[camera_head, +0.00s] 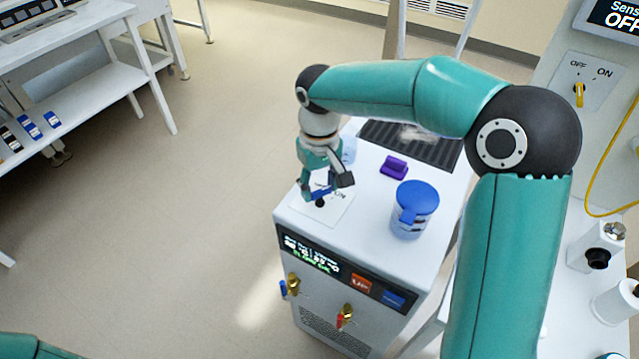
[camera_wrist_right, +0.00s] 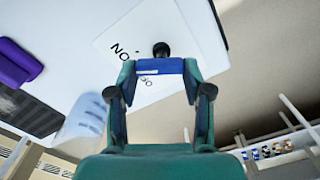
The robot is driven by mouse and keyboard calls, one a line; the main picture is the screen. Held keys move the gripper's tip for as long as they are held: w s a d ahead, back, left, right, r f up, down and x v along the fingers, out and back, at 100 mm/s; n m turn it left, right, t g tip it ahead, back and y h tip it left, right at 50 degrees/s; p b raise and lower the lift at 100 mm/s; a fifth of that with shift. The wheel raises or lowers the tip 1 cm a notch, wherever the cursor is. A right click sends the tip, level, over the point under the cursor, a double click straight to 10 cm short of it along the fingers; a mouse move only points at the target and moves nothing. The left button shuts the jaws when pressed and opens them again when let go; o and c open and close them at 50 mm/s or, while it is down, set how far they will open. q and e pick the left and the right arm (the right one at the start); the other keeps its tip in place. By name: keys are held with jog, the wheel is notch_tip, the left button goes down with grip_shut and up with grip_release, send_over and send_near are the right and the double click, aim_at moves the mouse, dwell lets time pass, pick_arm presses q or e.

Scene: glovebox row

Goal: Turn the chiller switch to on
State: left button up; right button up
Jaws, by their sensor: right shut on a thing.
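The chiller (camera_head: 295,228) is a white cabinet with a lit front display. On its top lies a white switch plate (camera_head: 335,207) with dark lettering, ON legible. A black knob (camera_head: 320,203) stands on the plate; it also shows in the right wrist view (camera_wrist_right: 161,48). My right gripper (camera_head: 328,188) is over the plate, shut on a blue bar (camera_wrist_right: 160,67) with a white strip, right beside the knob. I cannot tell whether bar and knob are joined, nor which way the switch points. My left gripper is out of view.
A blue-lidded jar (camera_head: 415,208) and a purple block (camera_head: 394,167) stand on the chiller top, right of my gripper. Valves with a blue (camera_head: 291,286) and a red handle (camera_head: 344,317) stick out in front. A yellow OFF/ON switch (camera_head: 579,95) is on the right panel.

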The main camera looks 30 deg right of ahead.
jog(key=o, duration=1.2)
jog(key=shift+c, duration=0.2)
jog(key=shift+r, duration=0.1)
notch_tip(320, 180, up, 12)
dwell(0.4)
